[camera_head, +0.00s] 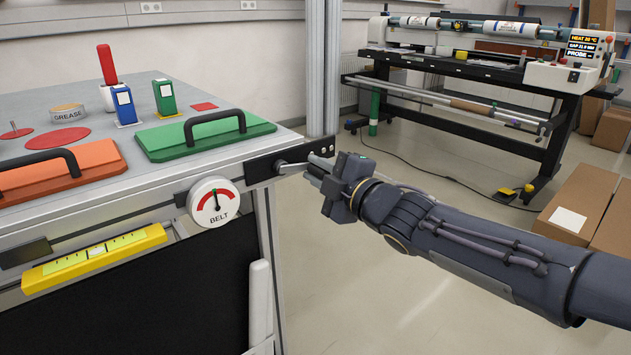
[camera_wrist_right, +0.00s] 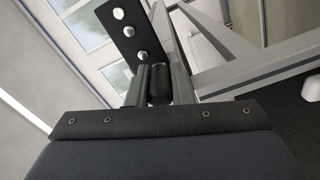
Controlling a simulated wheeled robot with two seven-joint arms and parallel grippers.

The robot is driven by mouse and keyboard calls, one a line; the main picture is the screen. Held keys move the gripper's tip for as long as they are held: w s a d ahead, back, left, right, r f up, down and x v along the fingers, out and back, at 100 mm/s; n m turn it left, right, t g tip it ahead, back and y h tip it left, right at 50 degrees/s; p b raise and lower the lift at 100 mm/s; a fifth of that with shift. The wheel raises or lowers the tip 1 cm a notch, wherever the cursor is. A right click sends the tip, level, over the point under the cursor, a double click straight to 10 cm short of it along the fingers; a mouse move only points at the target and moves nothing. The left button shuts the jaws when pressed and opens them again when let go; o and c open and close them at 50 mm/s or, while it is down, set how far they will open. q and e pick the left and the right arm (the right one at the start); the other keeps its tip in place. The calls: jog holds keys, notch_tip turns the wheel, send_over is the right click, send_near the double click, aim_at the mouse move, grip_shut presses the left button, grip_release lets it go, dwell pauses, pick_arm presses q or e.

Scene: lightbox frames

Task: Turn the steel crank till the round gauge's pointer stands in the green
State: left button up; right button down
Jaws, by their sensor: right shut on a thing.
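The steel crank (camera_head: 287,169) sticks out from a black bracket plate (camera_head: 262,166) at the table's right corner. My right gripper (camera_head: 318,174) is shut on the crank's handle, and its fingers hide most of it. In the right wrist view a dark round grip (camera_wrist_right: 158,86) sits between the two fingers. The round gauge (camera_head: 214,203), marked BELT, is on the table's front side, left of the crank. Its dial is white with a red arc, and its pointer stands about upright near the top. A small green part by the pointer is too small to place exactly. My left gripper is not in view.
A green lid (camera_head: 165,139) and an orange lid (camera_head: 95,161) with black handles lie on the table. A yellow level (camera_head: 60,276) is on the front. A post (camera_head: 322,70) rises behind my right gripper.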

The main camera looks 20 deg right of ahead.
notch_tip(320, 180, up, 2)
jog(key=n, duration=0.3)
jog(key=shift+n, duration=0.3)
jog(key=shift+s+a+r+n, duration=0.1)
jog(key=shift+r+n, duration=0.25)
jog(key=shift+n, duration=0.4)
jog(key=shift+w+a+r+n, duration=0.1)
jog(key=shift+r+n, duration=0.2)
jog(key=shift+n, duration=0.4)
jog(key=shift+s+a+r+n, duration=0.1)
jog(key=shift+r+n, duration=0.25)
jog(key=shift+n, duration=0.4)
jog(key=c, duration=1.3)
grip_release()
jog(key=p+v, duration=0.2)
jog(key=v, duration=0.5)
jog(key=shift+s+d+p, duration=0.1)
jog(key=shift+s+p, duration=0.25)
